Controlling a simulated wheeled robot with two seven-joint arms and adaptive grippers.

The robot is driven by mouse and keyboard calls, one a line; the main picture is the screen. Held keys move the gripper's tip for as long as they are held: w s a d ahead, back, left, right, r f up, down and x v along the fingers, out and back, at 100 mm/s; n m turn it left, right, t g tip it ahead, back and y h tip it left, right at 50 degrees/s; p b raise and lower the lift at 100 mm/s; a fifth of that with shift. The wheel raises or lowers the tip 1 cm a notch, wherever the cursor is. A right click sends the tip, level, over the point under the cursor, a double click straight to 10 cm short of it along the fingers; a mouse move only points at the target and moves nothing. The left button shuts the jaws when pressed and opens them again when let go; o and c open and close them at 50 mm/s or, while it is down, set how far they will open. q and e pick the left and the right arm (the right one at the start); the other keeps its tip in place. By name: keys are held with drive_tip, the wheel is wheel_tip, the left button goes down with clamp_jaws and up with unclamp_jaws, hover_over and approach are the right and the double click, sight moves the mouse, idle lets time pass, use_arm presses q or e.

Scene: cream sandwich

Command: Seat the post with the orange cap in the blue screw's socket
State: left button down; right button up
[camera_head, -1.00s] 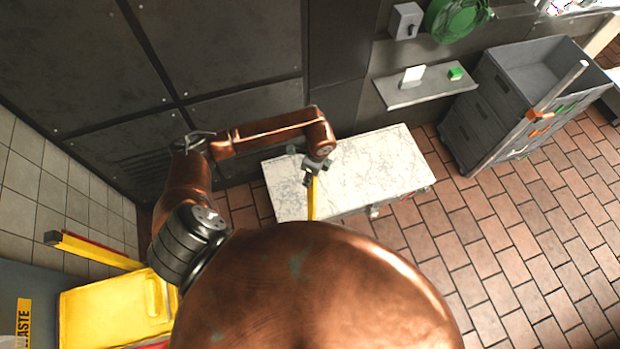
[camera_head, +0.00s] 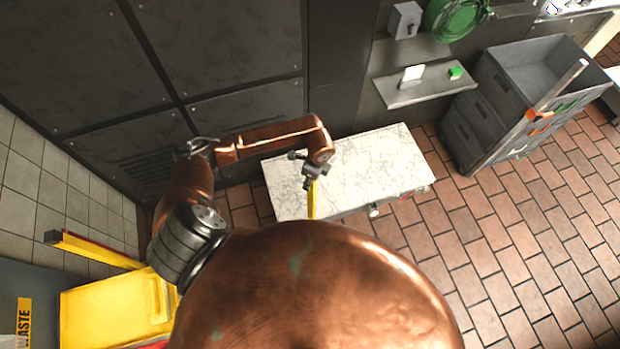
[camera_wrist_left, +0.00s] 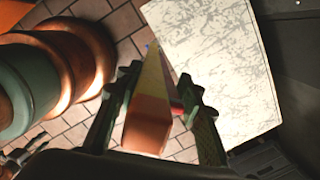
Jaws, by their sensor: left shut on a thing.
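My left gripper (camera_head: 311,183) is over the front part of the white marble-topped table (camera_head: 385,165). It is shut on the post (camera_head: 312,203), a long yellow bar pointing down, its lower part hidden behind my body. In the left wrist view, the post's orange cap (camera_wrist_left: 149,128) sits near the camera between the two dark fingers of the gripper (camera_wrist_left: 160,82). The yellow shaft (camera_wrist_left: 152,72) runs away from the camera. A tiny blue spot (camera_wrist_left: 148,46) shows beside the shaft; I cannot tell whether it is the blue screw. The socket is not visible. My right gripper is not in view.
The marble tabletop looks bare. A yellow bin (camera_head: 115,310) and another yellow bar (camera_head: 95,248) are at the left. Brick floor is open at the right.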

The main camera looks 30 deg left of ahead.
use_arm(q)
drive_tip(key=c, duration=1.3)
unclamp_jaws()
drive_tip(key=r, duration=0.4)
drive_tip(key=d+r, duration=0.1)
drive_tip(key=r, duration=0.8)
drive_tip(key=shift+d, duration=0.25)
